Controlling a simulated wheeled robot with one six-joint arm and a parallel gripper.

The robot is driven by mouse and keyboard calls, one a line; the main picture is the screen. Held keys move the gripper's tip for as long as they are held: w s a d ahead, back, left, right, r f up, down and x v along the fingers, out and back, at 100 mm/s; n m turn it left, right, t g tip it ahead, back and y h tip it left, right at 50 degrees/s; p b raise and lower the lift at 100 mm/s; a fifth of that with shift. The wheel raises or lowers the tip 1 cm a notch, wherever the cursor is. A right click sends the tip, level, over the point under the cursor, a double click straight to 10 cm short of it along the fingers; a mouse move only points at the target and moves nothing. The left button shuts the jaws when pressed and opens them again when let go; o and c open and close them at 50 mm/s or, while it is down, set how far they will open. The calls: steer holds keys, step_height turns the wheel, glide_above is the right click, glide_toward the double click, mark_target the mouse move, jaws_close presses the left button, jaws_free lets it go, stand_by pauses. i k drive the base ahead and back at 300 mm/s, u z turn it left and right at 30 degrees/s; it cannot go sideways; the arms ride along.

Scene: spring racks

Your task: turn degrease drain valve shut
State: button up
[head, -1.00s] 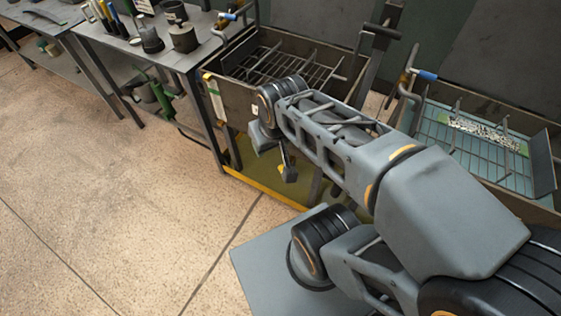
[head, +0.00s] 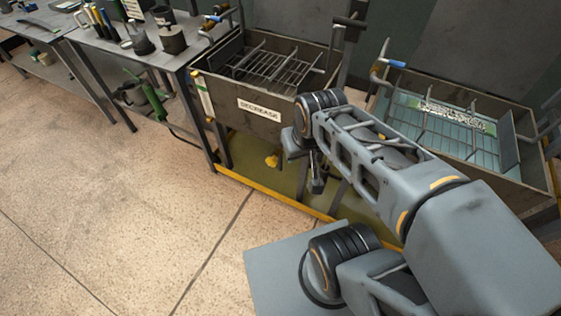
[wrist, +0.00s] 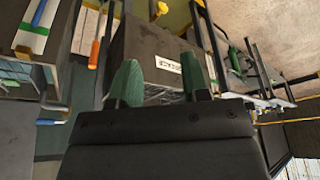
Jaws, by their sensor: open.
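The degrease tank (head: 225,98) is a grey-brown metal tub with a white DEGREASE label (head: 259,109) on its front. A small yellow valve handle (head: 272,160) shows below the tub, left of my arm. In the wrist view, which is upside down, the yellow handle (wrist: 162,8) is at the top edge, beyond the label (wrist: 168,64). My gripper (wrist: 160,82) is open and empty, with its two green-tipped fingers spread toward the tank front. In the head view my gripper (head: 317,175) hangs right of the handle, apart from it. The handle's exact angle is too small to tell.
A second tub (head: 520,170) with teal liquid and a rack stands at the right. A grey workbench (head: 180,58) with tools is at the left. A yellow-edged floor tray (head: 270,195) lies under the tank. The tiled floor at left front is clear.

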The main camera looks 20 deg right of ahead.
mark_target(271, 161)
steer(key=i, duration=0.45)
steer(key=u, duration=0.55)
steer(key=k, duration=0.15)
steer(key=u, duration=0.65)
steer(key=i, duration=0.4)
steer(key=z, duration=0.15)
